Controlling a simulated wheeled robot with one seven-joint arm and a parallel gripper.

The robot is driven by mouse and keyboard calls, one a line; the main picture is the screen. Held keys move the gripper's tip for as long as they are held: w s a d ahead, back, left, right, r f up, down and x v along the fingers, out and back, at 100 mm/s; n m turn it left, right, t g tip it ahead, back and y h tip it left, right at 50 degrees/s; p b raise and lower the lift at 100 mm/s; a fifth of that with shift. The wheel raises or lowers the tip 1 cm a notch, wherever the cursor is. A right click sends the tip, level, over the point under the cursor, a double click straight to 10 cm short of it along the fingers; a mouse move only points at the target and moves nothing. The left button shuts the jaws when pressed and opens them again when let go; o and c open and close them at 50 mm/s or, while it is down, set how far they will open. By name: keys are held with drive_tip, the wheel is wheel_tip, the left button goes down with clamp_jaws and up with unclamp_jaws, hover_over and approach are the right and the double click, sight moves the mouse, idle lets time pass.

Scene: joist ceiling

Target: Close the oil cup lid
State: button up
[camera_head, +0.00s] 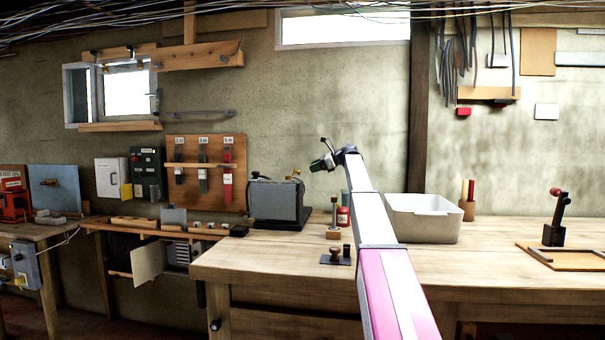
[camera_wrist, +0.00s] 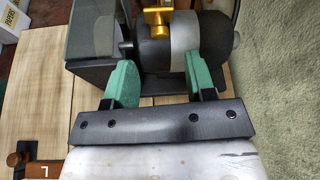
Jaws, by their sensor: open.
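A brass fitting, likely the oil cup (camera_wrist: 158,22), stands on top of the dark and grey cylindrical part of a machine (camera_wrist: 185,50) in the wrist view. In the head view the small brass piece (camera_head: 296,173) shows at the machine's upper right. My gripper (camera_wrist: 160,60) has two green fingers spread wide with nothing between them. The fingers point towards the cylinder, on either side of the brass fitting's line. In the head view my gripper (camera_head: 320,163) is right of the machine, above the bench.
The machine's dark box body (camera_head: 276,203) stands at the back of the wooden bench (camera_head: 265,260). The bench front left is clear.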

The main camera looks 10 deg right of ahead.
drive_tip(key=x, duration=0.6)
drive_tip(key=shift+a, duration=0.2)
drive_tip(key=shift+w, duration=0.1)
drive_tip(key=c, duration=0.9)
